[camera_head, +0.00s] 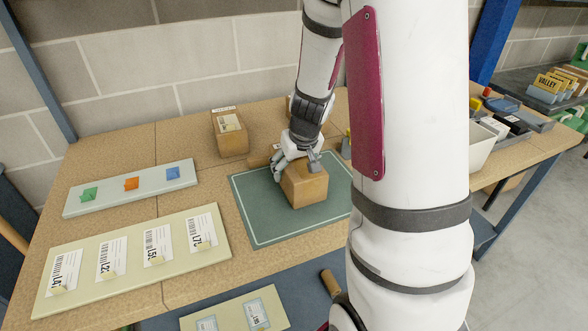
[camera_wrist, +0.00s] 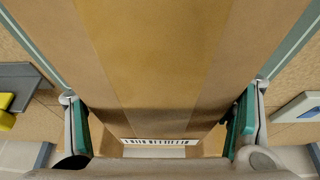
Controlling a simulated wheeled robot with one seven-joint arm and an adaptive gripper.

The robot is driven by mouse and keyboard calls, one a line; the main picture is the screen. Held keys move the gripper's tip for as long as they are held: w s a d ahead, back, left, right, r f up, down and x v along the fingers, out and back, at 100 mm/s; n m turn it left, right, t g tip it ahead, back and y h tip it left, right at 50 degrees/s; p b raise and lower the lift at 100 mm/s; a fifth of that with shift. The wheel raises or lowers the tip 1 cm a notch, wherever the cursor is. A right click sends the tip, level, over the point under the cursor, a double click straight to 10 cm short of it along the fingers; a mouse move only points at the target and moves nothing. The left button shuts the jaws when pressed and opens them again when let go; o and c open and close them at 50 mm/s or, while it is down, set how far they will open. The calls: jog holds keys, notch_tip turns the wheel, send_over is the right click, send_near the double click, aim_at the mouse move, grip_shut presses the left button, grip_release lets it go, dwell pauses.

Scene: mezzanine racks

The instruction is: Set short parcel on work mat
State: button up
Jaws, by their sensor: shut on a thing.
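A short brown cardboard parcel (camera_head: 304,187) is over the green work mat (camera_head: 262,224) in the head view. It looks to be on or just above the mat; I cannot tell if it touches. My gripper (camera_head: 296,164) is shut on the parcel from above and behind. In the wrist view the parcel (camera_wrist: 165,60) fills the middle, with a finger pad on either side of it and a white barcode label near the gripper's base. My arm hides the mat's right part.
A taller brown parcel (camera_head: 229,134) stands at the back of the table. A pale strip with coloured pieces (camera_head: 131,188) and a board of barcode labels (camera_head: 133,263) lie to the left. A white bin (camera_head: 484,146) stands to the right. The mat's front left is bare.

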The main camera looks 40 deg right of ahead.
jog(key=shift+f, duration=0.1)
dwell(0.3)
jog(key=o, duration=1.9)
